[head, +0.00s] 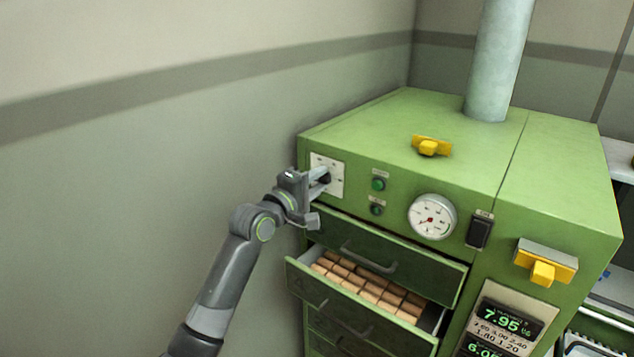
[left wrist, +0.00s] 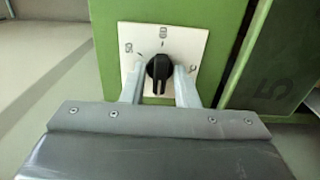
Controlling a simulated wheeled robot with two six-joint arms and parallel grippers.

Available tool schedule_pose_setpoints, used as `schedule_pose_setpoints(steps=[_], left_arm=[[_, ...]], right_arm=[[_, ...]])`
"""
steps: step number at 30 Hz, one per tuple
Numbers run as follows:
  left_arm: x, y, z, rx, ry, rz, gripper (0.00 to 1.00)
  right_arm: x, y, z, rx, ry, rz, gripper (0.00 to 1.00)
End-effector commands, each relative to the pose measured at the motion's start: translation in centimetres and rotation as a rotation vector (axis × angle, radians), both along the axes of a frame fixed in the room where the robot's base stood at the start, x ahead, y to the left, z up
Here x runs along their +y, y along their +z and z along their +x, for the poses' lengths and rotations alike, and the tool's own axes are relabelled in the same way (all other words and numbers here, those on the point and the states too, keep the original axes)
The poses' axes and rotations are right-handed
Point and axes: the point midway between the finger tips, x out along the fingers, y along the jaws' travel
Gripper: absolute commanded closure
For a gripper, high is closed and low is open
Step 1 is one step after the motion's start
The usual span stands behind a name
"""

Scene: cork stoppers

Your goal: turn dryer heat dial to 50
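The heat dial is a black knob (left wrist: 158,69) on a white square plate (left wrist: 190,45) at the upper left of the green dryer's front; the plate also shows in the head view (head: 336,168). In the left wrist view the plate has small marks around the knob, one at the top and one at the left that looks like 50. The knob's ridge stands roughly upright; which mark it points to is unclear. My left gripper (left wrist: 160,84) is at the dial, with one finger on each side of the knob and small gaps visible. My right gripper is in neither view.
The green dryer (head: 385,130) has green buttons (head: 379,184), a round gauge (head: 432,216) and a black switch (head: 479,230) right of the dial. Below, a drawer of corks (head: 370,285) stands open. A grey wall (head: 150,190) is close on the left.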

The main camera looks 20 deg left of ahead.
Motion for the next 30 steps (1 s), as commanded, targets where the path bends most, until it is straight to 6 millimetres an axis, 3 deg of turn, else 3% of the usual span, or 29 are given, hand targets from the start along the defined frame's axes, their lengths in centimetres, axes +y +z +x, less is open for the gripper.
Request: schedule_pose_setpoints(steps=[14, 30], left_arm=[[0.0, -0.1, 0.0, -0.031, 0.0, 0.089, 0.96], [0.0, -0.3, 0.0, -0.189, -0.002, 0.531, 0.96]], right_arm=[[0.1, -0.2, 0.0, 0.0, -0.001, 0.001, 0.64], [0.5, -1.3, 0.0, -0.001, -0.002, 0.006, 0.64]])
